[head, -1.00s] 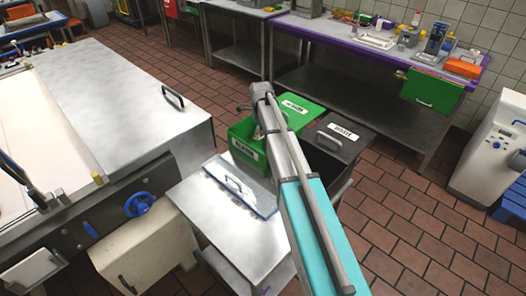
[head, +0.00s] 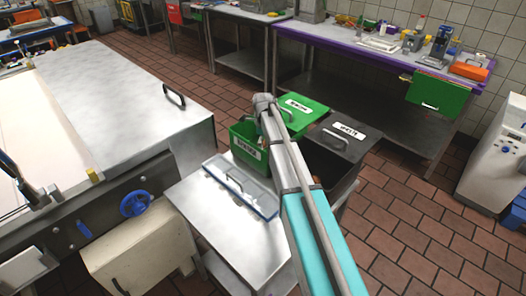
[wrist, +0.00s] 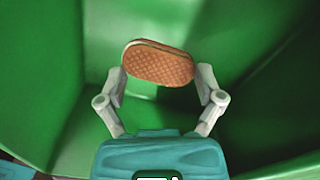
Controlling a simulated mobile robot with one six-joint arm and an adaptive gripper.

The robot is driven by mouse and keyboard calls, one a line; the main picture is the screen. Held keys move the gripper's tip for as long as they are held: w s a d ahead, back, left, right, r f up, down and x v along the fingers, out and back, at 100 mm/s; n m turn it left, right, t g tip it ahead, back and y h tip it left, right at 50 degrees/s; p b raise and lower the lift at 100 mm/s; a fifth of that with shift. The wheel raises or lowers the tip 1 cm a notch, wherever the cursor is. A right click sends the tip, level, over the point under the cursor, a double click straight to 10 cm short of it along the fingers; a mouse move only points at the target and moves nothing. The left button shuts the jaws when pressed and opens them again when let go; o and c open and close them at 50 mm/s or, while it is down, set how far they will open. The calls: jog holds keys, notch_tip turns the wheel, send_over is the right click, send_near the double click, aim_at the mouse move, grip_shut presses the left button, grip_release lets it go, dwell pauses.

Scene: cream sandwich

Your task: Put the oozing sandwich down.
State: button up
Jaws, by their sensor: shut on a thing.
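The sandwich (wrist: 160,66) is an oval, orange-brown waffle-patterned biscuit with a pale layer showing along its upper edge. It is held between the two fingers of my gripper (wrist: 161,75), which is shut on it. In the wrist view, the green walls of a bin surround the gripper and sandwich. In the head view, my arm reaches over the open green bin (head: 238,136); the gripper and sandwich cannot be made out there. The sandwich appears clear of the bin walls; its height above the floor is hard to tell.
The green bin's labelled lid (head: 306,108) is beside its opening. A dark bin with a labelled lid (head: 343,137) stands to the right. A steel table (head: 200,214) in front carries a blue-edged, handled plate (head: 246,189). A large steel machine (head: 120,95) stands left.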

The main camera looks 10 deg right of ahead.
aim_at(264, 144)
jog(key=shift+f+b, duration=1.9)
jog(key=shift+f, duration=0.1)
jog(key=o, duration=0.6)
jog(key=shift+c, duration=0.2)
notch_tip(264, 144, up, 12)
jog(key=p, duration=1.2)
